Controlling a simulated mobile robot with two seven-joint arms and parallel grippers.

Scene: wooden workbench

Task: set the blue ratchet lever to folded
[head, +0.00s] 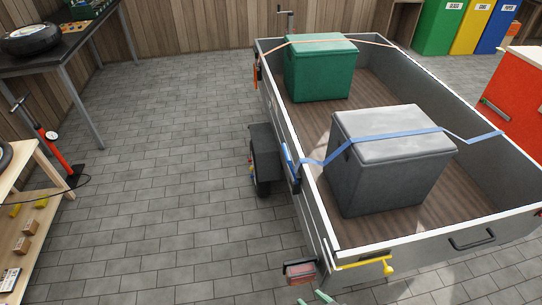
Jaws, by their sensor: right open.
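The blue ratchet (291,168) hangs on the outside of the trailer's left side wall, above and just right of the wheel. Its lever is small here and lies close along the wall; I cannot tell its exact angle. The blue strap (385,136) runs from it over the grey box (385,178) to the far side wall. Only the teal fingertips of my right gripper (314,299) show at the bottom edge, apart from each other and empty. They are well below the ratchet, near the trailer's rear corner. My left gripper is out of view.
The trailer (470,228) holds a green box (320,72) under an orange strap, with an orange ratchet (256,74) outside. A wheel fender (266,150), tail lamp (300,271) and yellow handle (364,264) stick out. The paved floor (190,170) at left is clear.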

